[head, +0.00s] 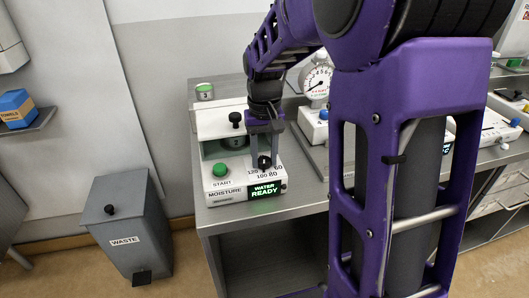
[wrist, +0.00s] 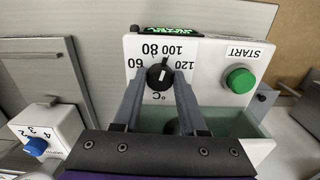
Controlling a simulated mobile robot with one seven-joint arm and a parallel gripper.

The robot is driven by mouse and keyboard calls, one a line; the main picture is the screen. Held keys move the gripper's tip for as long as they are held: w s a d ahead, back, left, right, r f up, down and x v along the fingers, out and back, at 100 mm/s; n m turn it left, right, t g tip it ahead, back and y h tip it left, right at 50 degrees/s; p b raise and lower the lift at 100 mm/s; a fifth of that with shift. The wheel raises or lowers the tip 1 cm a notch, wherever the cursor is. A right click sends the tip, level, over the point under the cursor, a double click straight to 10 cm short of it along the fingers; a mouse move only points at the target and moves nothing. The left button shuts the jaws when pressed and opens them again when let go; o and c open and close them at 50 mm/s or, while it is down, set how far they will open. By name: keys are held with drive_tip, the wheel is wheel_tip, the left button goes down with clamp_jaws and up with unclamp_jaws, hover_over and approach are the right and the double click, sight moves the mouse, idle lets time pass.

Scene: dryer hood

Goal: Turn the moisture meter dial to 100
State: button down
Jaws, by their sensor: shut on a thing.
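The white moisture meter (head: 225,197) has a black dial (wrist: 160,76) with a white mark and numbers 60, 80, 100 and 120 around it. A °C sign is printed beside the dial. My gripper (wrist: 160,80) comes down over the dial, its two fingers shut on the knob's sides. In the wrist view the white mark points up, toward the 80 and 100 side; the exact reading cannot be told. In the head view the dial (head: 264,163) shows between my fingers.
A green START button (head: 219,170) sits beside the dial. A white box with a blue knob (wrist: 36,147) stands nearby. A round gauge (head: 317,80) stands further back on the metal bench (head: 310,198). A grey WASTE bin (head: 125,225) stands on the floor at left.

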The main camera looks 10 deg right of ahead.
sight(265, 159)
drive_tip(key=shift+m, duration=0.5)
drive_tip(key=shift+c, duration=2.3)
unclamp_jaws()
wheel_tip(265, 159, up, 17)
drive_tip(key=p, duration=0.3)
drive_tip(key=shift+r, duration=0.2)
drive_tip(key=shift+w, duration=0.1)
